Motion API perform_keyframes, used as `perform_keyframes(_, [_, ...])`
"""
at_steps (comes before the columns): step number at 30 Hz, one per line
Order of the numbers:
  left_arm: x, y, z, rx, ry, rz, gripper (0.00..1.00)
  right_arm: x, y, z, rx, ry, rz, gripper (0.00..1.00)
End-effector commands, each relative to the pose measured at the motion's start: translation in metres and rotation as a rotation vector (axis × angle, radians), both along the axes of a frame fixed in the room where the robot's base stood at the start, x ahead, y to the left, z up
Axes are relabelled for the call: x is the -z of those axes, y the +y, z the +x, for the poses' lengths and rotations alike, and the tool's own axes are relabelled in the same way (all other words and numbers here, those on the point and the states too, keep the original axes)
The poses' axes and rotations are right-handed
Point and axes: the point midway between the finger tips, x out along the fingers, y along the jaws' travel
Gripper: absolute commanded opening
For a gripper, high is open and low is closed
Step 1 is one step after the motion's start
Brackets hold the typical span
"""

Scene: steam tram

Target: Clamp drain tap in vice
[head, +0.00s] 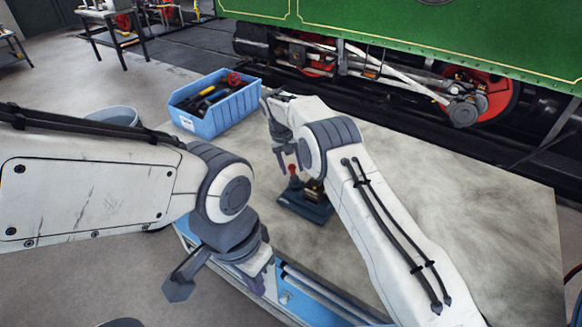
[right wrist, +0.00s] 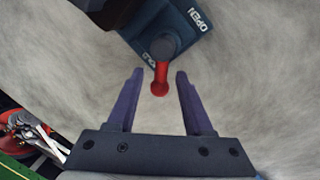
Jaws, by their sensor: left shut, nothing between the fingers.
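The blue vice (head: 303,208) stands on the grey bench top, and part of it shows in the right wrist view (right wrist: 168,20) with the words OPEN and HOLD. Its red lever (right wrist: 160,78) points toward my right gripper (right wrist: 158,75). That gripper is open, its purple fingers either side of the lever's tip, with clear gaps. In the head view my right gripper (head: 291,160) is just above the red lever (head: 293,170). A small brass-brown piece (head: 314,190) sits at the vice; I cannot tell whether it is the drain tap. My left gripper (head: 258,284) is low at the bench's near edge, shut and empty.
A blue crate (head: 222,122) with dark parts and a red handwheel stands at the bench's back left. The bench top (head: 470,215) is clear on the right. The green tram (head: 440,40) stands behind. A grey-blue bucket (head: 112,116) is at left.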

Motion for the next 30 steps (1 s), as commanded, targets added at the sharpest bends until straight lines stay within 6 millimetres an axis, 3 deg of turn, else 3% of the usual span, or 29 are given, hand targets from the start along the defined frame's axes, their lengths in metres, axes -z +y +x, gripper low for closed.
perform_keyframes(11, [0.002,0.000,0.000,0.000,0.000,0.000,0.00,-0.004,0.002,-0.001,-0.002,0.005,-0.002,0.51])
perform_keyframes(19, [0.012,0.000,0.000,0.000,0.000,0.000,0.00,-0.051,0.012,-0.001,-0.003,0.001,0.001,0.51])
perform_keyframes(24, [0.006,0.000,0.000,0.000,0.000,0.000,0.00,-0.085,0.017,-0.002,-0.002,0.001,0.000,0.51])
perform_keyframes(30, [0.001,0.000,0.000,0.000,0.000,0.000,0.00,-0.100,0.020,-0.003,-0.001,0.004,-0.001,0.51])
